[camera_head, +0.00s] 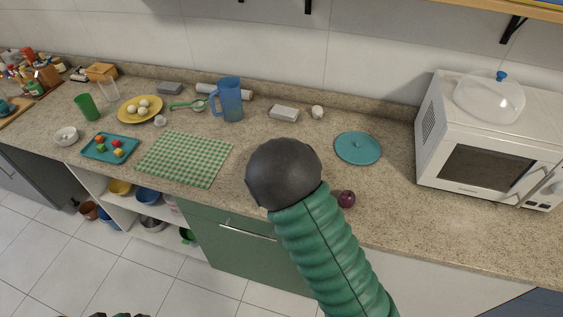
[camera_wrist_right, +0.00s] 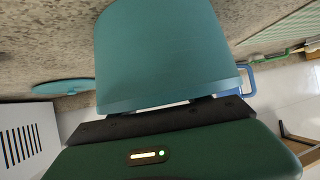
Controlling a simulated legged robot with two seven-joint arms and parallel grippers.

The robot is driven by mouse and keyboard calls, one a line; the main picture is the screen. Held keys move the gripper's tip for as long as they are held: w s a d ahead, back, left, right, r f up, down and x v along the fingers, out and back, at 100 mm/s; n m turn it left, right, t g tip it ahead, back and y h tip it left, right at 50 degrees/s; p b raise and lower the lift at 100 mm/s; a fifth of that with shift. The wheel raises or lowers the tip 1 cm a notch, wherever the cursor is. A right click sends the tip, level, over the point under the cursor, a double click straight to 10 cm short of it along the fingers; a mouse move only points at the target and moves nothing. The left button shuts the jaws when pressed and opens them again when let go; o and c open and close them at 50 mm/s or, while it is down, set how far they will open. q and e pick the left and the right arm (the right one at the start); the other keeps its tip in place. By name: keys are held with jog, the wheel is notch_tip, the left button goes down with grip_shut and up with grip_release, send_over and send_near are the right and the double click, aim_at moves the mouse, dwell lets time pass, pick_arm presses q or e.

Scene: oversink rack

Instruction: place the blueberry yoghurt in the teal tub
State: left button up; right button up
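I see no blueberry yoghurt that I can make out in either view. A large smooth teal piece (camera_wrist_right: 165,50), perhaps the teal tub, fills the middle of the right wrist view, right in front of my right gripper (camera_wrist_right: 165,118). Its fingertips are hidden, so I cannot tell whether it grips that piece. In the head view the dark rounded end of my right arm hides the gripper and the counter behind it. A round teal lid (camera_head: 358,148) lies on the counter to the right.
A blue pitcher (camera_head: 228,100) and a green checked mat (camera_head: 185,158) are left of my arm. A teal tray (camera_head: 92,153) with small pieces lies farther left. A plum (camera_head: 346,199) sits near the front edge. A white microwave (camera_head: 487,140) bounds the right side.

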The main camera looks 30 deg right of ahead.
jog(key=shift+a, duration=0.1)
jog(key=shift+a+r, duration=0.15)
jog(key=shift+a, duration=0.15)
jog(key=shift+w+a+r, duration=0.1)
jog(key=shift+a+r, duration=0.15)
jog(key=shift+a, duration=0.7)
jog(key=shift+s+d+r, duration=0.1)
jog(key=shift+s+d, duration=0.05)
jog(key=shift+s, duration=0.05)
jog(key=v, duration=0.3)
jog(key=d+v, duration=0.1)
jog(key=v, duration=0.1)
jog(key=shift+s+p, duration=0.25)
jog(key=shift+p, duration=0.1)
jog(key=s+a+n+g+y, duration=0.35)
jog(key=s+a+y, duration=0.25)
jog(key=s+a, duration=0.6)
pick_arm(q)
jog(key=shift+s+a+r+p, duration=0.1)
jog(key=shift+a+r+p, duration=0.3)
jog(key=shift+a+r, duration=0.2)
pick_arm(e)
jog(key=s+a+f+n+g+y, duration=0.1)
jog(key=s+n+g, duration=0.2)
jog(key=s, duration=0.5)
jog(key=shift+a+n+g, duration=0.35)
